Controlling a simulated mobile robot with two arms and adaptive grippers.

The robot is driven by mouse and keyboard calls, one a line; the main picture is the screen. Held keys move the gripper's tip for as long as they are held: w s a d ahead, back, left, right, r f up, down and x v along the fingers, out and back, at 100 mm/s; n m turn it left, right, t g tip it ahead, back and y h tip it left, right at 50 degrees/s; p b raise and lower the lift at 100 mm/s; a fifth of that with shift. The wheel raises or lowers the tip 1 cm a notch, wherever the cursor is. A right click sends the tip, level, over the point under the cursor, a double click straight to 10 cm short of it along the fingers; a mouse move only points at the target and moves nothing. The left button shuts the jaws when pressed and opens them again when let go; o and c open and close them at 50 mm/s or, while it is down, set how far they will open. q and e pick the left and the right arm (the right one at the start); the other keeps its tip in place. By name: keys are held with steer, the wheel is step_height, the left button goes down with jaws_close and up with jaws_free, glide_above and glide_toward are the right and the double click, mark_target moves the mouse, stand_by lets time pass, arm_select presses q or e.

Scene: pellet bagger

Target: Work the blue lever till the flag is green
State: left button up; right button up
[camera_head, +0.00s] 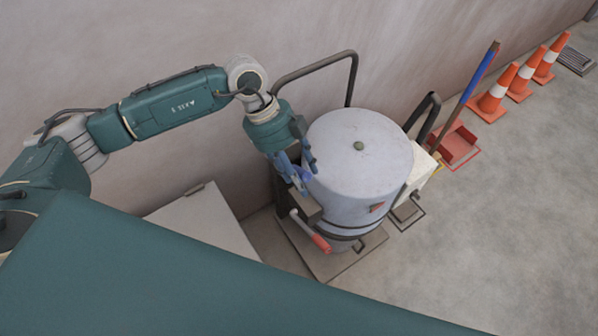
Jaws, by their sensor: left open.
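My left gripper (297,178) reaches down at the left side of the pale grey drum-shaped bagger (355,165). Its fingers are open and close to the drum's side wall. A bluish part shows among the fingers, but I cannot tell whether it is the blue lever or part of the gripper. A lever with a red grip (320,243) sticks out low at the drum's front left. A small reddish flag-like marker (377,207) is on the drum's front; no green shows on it. My right gripper is out of view.
A bent dark pipe (315,64) rises behind the drum. A pale box (424,172) is at its right. A blue-sleeved pole (482,73) stands by a red dustpan-like tray (457,145). Orange cones (494,93) line the wall. Floor at the right is clear.

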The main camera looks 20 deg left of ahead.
arm_select(q)
steer(key=c, duration=0.6)
jaws_close()
steer(key=shift+w+a+r, duration=0.2)
steer(key=shift+r, duration=0.2)
steer(key=w+a+r+h, duration=0.1)
steer(key=w+a+r+g+h, duration=0.1)
steer(key=r, duration=0.1)
steer(key=shift+w+a+r+g, duration=0.15)
steer(key=shift+a+r+g, duration=0.1)
steer(key=shift+a+g, duration=0.1)
steer(key=w+a+r+g+h+b, duration=0.2)
steer(key=w+a+r+h+b, duration=0.1)
steer(key=w+a+r, duration=0.1)
steer(key=shift+w+a+n+h, duration=0.15)
steer(key=shift+a+n+h, duration=0.2)
steer(key=shift+a, duration=0.5)
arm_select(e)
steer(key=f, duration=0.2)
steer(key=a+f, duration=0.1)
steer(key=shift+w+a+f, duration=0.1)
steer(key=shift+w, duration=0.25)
